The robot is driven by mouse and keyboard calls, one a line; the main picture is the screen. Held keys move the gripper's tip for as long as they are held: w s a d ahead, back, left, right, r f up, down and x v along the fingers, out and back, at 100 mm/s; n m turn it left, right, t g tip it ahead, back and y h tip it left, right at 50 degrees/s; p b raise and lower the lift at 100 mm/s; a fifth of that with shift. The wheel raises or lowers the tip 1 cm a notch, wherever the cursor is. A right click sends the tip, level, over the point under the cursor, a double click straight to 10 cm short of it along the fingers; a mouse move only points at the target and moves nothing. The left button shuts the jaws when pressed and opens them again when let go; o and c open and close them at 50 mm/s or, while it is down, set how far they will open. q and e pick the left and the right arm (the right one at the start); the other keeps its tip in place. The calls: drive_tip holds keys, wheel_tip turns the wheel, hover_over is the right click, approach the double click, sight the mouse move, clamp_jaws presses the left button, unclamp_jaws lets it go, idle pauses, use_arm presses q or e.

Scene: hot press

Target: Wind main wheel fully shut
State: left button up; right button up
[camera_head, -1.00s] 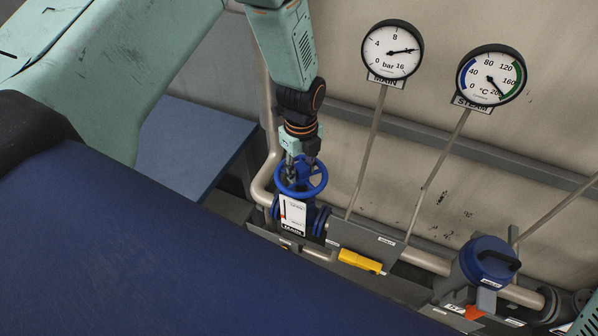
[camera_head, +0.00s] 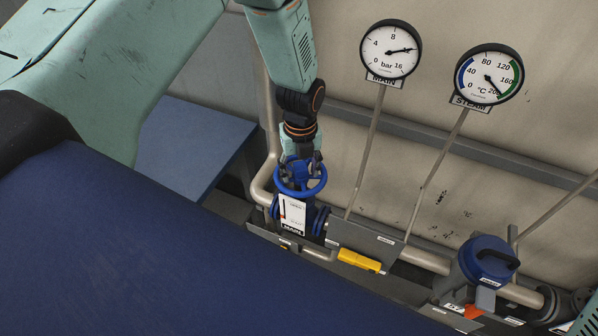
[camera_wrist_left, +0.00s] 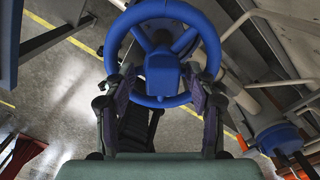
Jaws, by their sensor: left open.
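The blue main wheel (camera_head: 322,181) sits on top of its blue valve, above a white plate marked MAIN (camera_head: 293,214). My left gripper (camera_head: 303,160) comes down on it from above, at the far side of the rim. In the left wrist view the wheel (camera_wrist_left: 165,8) shows its rim, spokes and blue hub. There my left gripper (camera_wrist_left: 160,92) is open, one finger on each side of the near part of the rim. I cannot tell whether the fingers touch it. My right gripper is not in view.
The MAIN gauge (camera_head: 391,50) reads about 12 bar. The STEAM gauge (camera_head: 489,76) stands to its right. A yellow handle (camera_head: 359,260) lies low, right of the wheel. A blue-capped fitting (camera_head: 488,260) is at the lower right. The wall is behind.

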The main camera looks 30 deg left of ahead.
use_arm(q)
drive_tip(key=shift+w+a, duration=0.1)
drive_tip(key=shift+w, duration=0.05)
drive_tip(key=shift+w, duration=0.25)
drive_tip(key=shift+r+n, duration=0.1)
drive_tip(key=shift+n, duration=1.1)
drive_tip(key=n, duration=1.5)
